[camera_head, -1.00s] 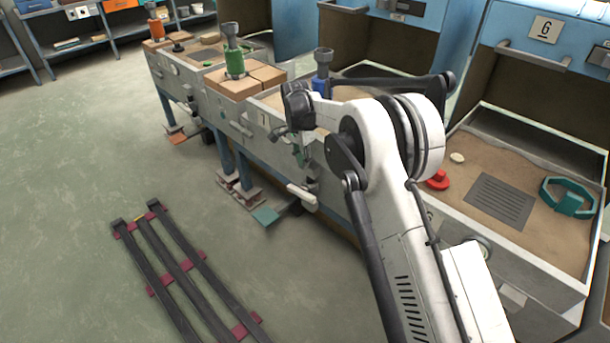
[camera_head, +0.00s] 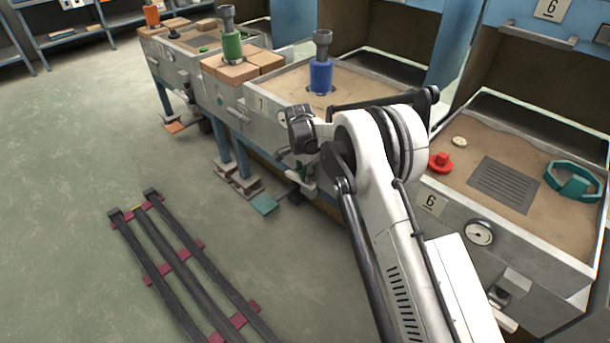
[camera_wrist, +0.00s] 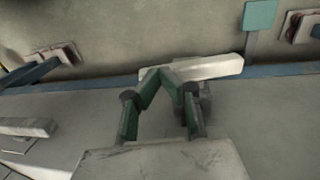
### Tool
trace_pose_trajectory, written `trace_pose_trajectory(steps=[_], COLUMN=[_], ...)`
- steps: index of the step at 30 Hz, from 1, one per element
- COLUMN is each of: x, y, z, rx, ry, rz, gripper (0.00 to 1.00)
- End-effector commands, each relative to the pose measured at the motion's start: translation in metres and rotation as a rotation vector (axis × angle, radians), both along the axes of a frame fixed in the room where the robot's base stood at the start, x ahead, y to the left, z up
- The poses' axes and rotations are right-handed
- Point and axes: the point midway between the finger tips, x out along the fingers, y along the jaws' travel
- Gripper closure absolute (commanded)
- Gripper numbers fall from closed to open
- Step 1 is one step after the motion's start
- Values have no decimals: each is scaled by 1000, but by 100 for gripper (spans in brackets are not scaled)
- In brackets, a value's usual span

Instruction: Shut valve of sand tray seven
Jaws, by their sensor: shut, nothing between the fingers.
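Sand tray seven (camera_head: 250,108) is the middle tray, with a 7 label on its front and a blue cylinder (camera_head: 321,78) standing in its sand. Its valve has a pale lever (camera_head: 300,181) low on the front. In the wrist view the lever (camera_wrist: 215,67) lies nearly level, roughly along the tray's front, with a slight tilt. My gripper (camera_wrist: 172,71) is shut and empty, its green fingers meeting at the tips over the lever's left part. I cannot tell whether they touch it. In the head view my arm mostly hides the fingers.
Tray six (camera_head: 420,203), with a red knob (camera_head: 440,161) and a teal ring (camera_head: 572,181), stands to the right of my arm. A tray with a green cylinder (camera_head: 231,46) on bricks is to the left. Dark rails (camera_head: 175,255) lie on the otherwise open floor.

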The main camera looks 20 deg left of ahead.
Motion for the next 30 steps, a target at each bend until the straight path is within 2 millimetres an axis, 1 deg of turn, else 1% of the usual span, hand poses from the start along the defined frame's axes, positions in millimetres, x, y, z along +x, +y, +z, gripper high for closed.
trace_pose_trajectory(steps=[8, 13, 16, 21, 30], x=[0, -2, -2, -3, -3], y=[0, -4, -5, -6, -5], z=[-1, -11, -15, -15, -15], rx=[4, 63, 107, 137, 136], ry=[-2, -30, -50, -65, -64], rz=[0, 0, -1, -1, -1], gripper=[100, 100, 100, 100, 100])
